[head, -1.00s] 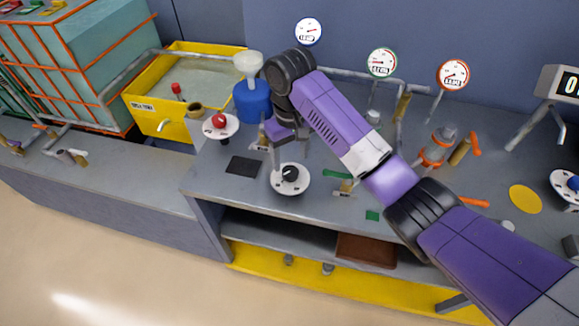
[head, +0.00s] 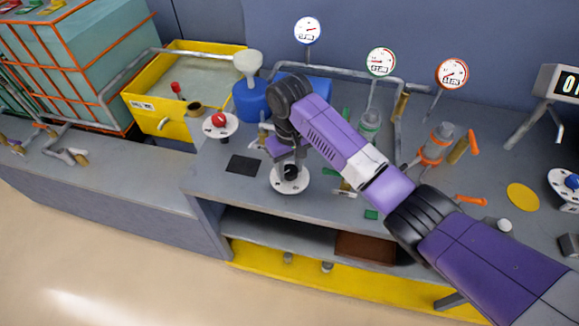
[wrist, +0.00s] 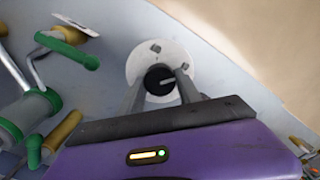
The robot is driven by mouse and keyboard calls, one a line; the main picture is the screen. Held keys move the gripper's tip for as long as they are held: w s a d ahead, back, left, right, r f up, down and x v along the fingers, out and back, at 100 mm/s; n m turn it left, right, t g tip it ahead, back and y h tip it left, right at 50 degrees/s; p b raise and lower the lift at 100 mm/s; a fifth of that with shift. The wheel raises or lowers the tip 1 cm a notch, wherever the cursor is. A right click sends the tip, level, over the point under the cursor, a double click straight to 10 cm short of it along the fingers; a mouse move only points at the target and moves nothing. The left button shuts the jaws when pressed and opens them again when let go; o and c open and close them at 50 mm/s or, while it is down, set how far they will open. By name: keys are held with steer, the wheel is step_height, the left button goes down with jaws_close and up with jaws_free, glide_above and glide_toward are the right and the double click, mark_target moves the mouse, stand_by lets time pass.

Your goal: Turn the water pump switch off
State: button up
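A black rotary knob with a pale pointer line sits on a white round plate (head: 290,186) near the front edge of the bench. In the wrist view the black knob (wrist: 160,79) is at the upper middle, on its white plate (wrist: 148,50). I cannot read a label that names it as the water pump switch. My gripper (head: 291,166) is above the knob, pointing down. In the wrist view its two fingers (wrist: 160,84) are apart, one on each side of the knob. Whether they touch it is not clear.
A red knob (head: 219,120) on a white plate stands at the back left, and a blue knob (head: 573,182) at the far right. Green-handled pipework (wrist: 40,100) is close on the left in the wrist view. A flat dark pad (head: 243,165) lies left of the knob.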

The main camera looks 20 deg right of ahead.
jaws_close()
steer(key=shift+c, duration=0.8)
jaws_free()
steer(key=shift+r+n, duration=0.1)
steer(key=shift+n, duration=0.3)
steer(key=shift+n+p, duration=0.75)
steer(key=shift+n, duration=0.25)
steer(key=n+p, duration=0.1)
steer(key=n, duration=0.3)
steer(key=shift+p, duration=0.3)
steer(key=n+p, duration=0.1)
steer(key=n, duration=0.4)
steer(key=shift+n, duration=2.1)
steer(key=shift+a, duration=0.1)
